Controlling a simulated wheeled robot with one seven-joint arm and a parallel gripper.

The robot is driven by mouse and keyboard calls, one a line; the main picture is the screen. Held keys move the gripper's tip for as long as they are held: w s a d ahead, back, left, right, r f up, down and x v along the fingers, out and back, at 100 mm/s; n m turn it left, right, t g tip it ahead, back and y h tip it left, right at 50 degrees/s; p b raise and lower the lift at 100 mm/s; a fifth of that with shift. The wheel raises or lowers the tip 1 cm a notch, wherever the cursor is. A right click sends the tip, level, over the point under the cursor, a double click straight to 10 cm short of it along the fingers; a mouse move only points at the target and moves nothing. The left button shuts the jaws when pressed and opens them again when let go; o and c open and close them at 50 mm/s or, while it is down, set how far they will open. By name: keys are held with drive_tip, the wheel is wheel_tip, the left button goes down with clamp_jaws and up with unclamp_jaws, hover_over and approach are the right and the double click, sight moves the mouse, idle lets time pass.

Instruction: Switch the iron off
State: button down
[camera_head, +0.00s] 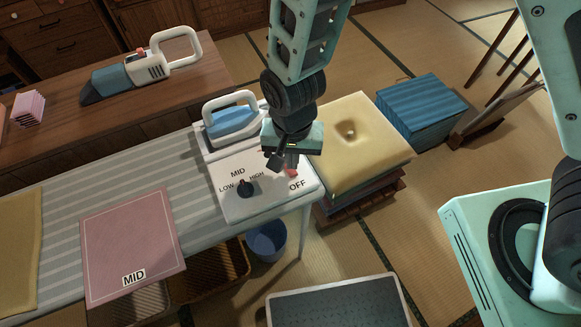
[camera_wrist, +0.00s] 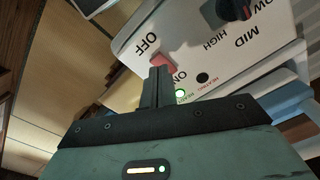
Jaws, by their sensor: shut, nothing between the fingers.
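The iron (camera_head: 232,120), blue with a white handle, rests on its white station (camera_head: 230,205) at the end of the ironing board. The panel carries a black dial (camera_head: 245,188) marked LOW, MID, HIGH, and a red switch (camera_head: 291,172) beside the word OFF. In the wrist view, the red switch (camera_wrist: 163,63) lies between OFF and ON, and the READY lamp (camera_wrist: 181,93) glows green. The HEATING lamp (camera_wrist: 203,77) is dark. My gripper (camera_head: 291,162) is shut and empty, its tips at the switch; I cannot tell whether they touch. The fingers (camera_wrist: 157,70) partly cover the switch.
A pink cloth (camera_head: 130,240) marked MID lies on the striped board (camera_head: 60,210). Yellow cushions (camera_head: 355,140) stand right of the station, with blue folded cloth (camera_head: 420,105) beyond. A blue bin (camera_head: 268,242) is below. A wooden table (camera_head: 200,75) with a handheld vacuum (camera_head: 140,72) is behind.

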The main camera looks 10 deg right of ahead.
drive_tip(key=shift+f+b, duration=0.75)
drive_tip(key=shift+f, duration=0.4)
idle(0.6)
drive_tip(key=shift+r+p, duration=3.25)
drive_tip(key=shift+r, duration=0.3)
drive_tip(key=shift+r, duration=0.1)
drive_tip(key=s+d+r+n, duration=0.4)
drive_tip(key=s+r+n, duration=0.1)
drive_tip(key=r, duration=0.5)
drive_tip(key=s+d+r+n, duration=0.4)
drive_tip(key=s+r+n, duration=0.1)
drive_tip(key=r, duration=0.5)
drive_tip(key=shift+s+r+n+y, duration=0.2)
drive_tip(key=shift+s+n+y, duration=0.1)
drive_tip(key=shift+s, duration=0.35)
